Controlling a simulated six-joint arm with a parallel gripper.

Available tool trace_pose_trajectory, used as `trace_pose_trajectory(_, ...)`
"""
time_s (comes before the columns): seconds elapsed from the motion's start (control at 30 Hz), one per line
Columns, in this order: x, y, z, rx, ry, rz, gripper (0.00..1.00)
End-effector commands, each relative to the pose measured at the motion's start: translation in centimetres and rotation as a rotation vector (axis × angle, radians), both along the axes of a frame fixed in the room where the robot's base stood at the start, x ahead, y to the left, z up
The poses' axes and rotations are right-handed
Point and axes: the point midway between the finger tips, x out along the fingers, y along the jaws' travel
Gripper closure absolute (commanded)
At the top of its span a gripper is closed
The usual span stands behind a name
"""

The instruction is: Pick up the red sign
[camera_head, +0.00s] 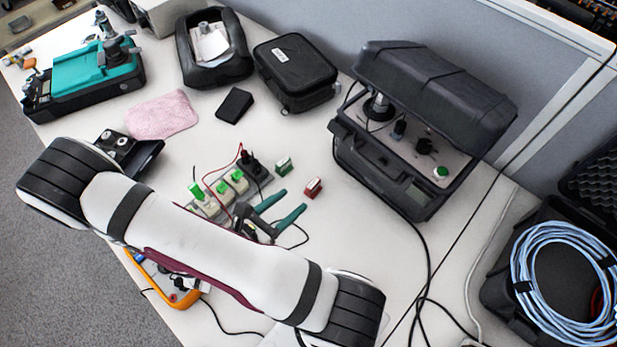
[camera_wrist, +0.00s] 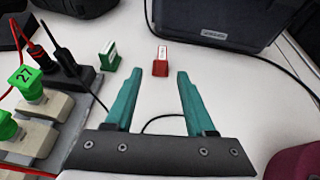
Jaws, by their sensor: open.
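The red sign (camera_head: 313,187) is a small red block with a white face, standing on the white table. In the wrist view the red sign (camera_wrist: 160,62) is ahead of my gripper, roughly centred between the lines of the two fingers and beyond their tips. My gripper (camera_head: 288,205) has two teal fingers spread apart with nothing between them. In the wrist view my gripper (camera_wrist: 158,82) is open, and a black cable shows on the table between its fingers. In the head view my arm hides part of the table in front.
A green sign (camera_head: 283,166) stands just left of the red one. A power strip with green-tagged plugs (camera_wrist: 32,84) lies further left. A large open black case (camera_head: 380,172) stands to the right. White table (camera_head: 262,140) around the red sign is mostly clear.

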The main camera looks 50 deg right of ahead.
Motion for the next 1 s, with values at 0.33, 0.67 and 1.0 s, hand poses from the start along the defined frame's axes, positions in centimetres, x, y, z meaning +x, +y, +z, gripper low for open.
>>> trace_pose_trajectory(0.33,0.0,-5.5,-1.7,0.002,-0.001,-0.01,0.45)
trace_pose_trajectory(0.67,0.4,-8.7,-2.6,0.001,-0.004,-0.002,0.45)
trace_pose_trajectory(1.0,0.3,-8.7,-2.6,0.001,-0.003,-0.002,0.9)
